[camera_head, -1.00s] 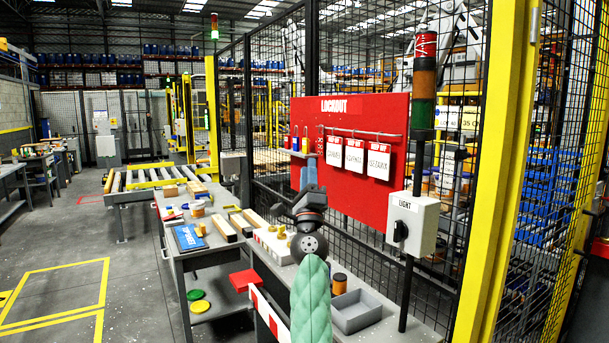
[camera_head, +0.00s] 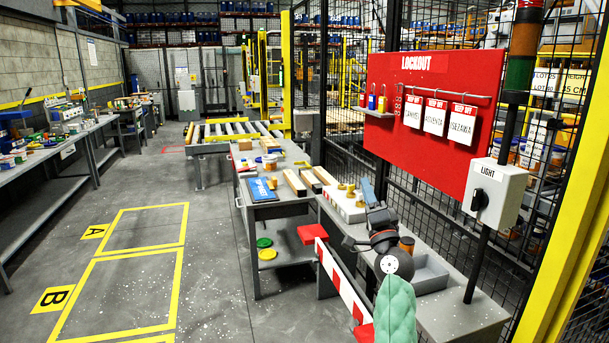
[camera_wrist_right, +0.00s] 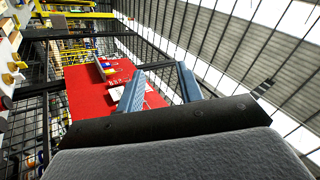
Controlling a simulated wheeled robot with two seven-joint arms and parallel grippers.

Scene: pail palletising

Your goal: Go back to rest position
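My right gripper (camera_head: 368,192) is raised above the grey workbench, below and left of the red lockout board (camera_head: 420,135) in the head view. In the right wrist view its two blue fingers (camera_wrist_right: 160,72) stand apart with nothing between them. The board shows behind them there, tilted (camera_wrist_right: 90,92). My right arm, with a green sleeve, comes in from the bottom of the head view. My left gripper is in neither view.
A grey tray (camera_head: 432,274) stands on the bench close to my right arm. A light switch box (camera_head: 496,189) is on a post at right. A red-and-white barrier (camera_head: 336,283) runs along the bench front. The floor at left, with yellow-marked bays, is clear.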

